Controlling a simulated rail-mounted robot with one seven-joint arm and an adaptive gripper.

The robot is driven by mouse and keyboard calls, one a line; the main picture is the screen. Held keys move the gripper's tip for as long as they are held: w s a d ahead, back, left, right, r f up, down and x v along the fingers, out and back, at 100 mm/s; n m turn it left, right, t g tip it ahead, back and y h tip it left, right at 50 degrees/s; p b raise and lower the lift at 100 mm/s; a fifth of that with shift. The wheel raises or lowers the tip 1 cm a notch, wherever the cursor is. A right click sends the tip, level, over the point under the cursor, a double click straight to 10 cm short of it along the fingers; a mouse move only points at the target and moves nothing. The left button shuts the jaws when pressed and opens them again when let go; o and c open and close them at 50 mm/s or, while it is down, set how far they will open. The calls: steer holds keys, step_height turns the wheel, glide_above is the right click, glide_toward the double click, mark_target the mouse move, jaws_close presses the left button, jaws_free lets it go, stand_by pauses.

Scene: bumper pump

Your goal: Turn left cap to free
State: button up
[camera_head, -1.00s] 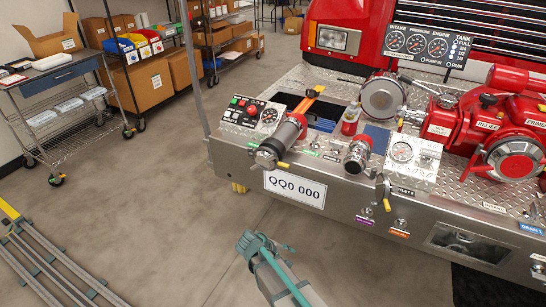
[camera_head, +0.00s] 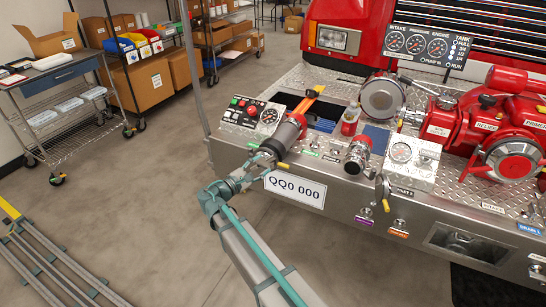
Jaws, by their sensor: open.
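A red ring shows farther up the pipe. My gripper (camera_head: 260,160) is open at the front of this cap, its fingers beside or around the cap's near end. I cannot tell whether they touch it. My gripper partly hides the cap.
A second, shorter outlet with a cap (camera_head: 357,153) stands to the right, near a gauge panel (camera_head: 413,163). A control panel (camera_head: 250,116) lies behind and left. A white plate (camera_head: 295,189) hangs below.

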mark_target(271, 159)
steer(key=p+x, duration=0.1)
steer(key=x, duration=0.6)
jaws_close()
stand_by(0.3)
